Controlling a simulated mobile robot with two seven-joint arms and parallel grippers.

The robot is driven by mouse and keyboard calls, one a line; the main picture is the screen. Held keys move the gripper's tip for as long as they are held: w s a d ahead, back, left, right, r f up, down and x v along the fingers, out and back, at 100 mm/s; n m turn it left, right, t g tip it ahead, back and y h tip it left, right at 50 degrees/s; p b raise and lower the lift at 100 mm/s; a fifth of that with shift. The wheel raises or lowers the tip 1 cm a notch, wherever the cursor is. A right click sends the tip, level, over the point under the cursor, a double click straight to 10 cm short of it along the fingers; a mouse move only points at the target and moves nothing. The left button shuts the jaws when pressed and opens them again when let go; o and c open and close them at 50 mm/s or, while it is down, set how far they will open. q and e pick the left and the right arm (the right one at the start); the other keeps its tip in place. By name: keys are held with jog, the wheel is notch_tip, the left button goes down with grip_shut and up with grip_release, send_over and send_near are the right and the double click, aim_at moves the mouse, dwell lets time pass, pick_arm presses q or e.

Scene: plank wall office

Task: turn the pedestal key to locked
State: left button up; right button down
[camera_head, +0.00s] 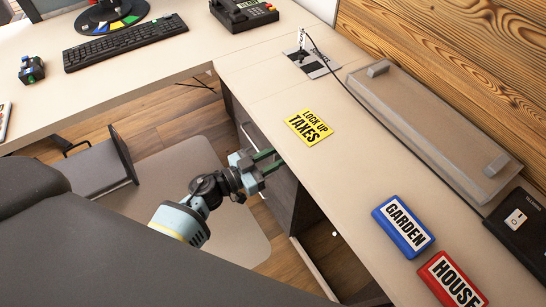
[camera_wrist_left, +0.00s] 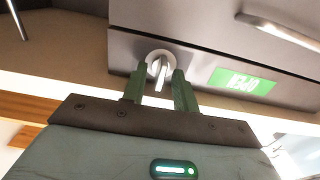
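The pedestal key (camera_wrist_left: 161,70) is a small silver key in a round lock on the grey pedestal (camera_wrist_left: 200,55) front in the left wrist view. Its bow points down toward my gripper. My left gripper (camera_wrist_left: 160,90) has its two green fingers apart, one on each side of the key. I see gaps beside the key, so the fingers look open around it. In the head view my left gripper (camera_head: 270,162) is at the pedestal (camera_head: 252,128) under the desk edge, and the key is hidden there. My right gripper is not in view.
A green label (camera_wrist_left: 242,81) and a bar handle (camera_wrist_left: 278,32) are near the lock. The desk top (camera_head: 290,185) overhangs the pedestal.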

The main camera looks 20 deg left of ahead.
pick_arm(q)
grip_shut()
jog(key=shift+m, duration=0.3)
jog(key=shift+s+d+f+m+b, duration=0.1)
jog(key=shift+m+b, duration=0.75)
jog(key=shift+m, duration=3.45)
jog(key=shift+f+m+b, duration=0.1)
jog(key=shift+m+b, duration=0.7)
jog(key=shift+m, duration=3.5)
grip_release()
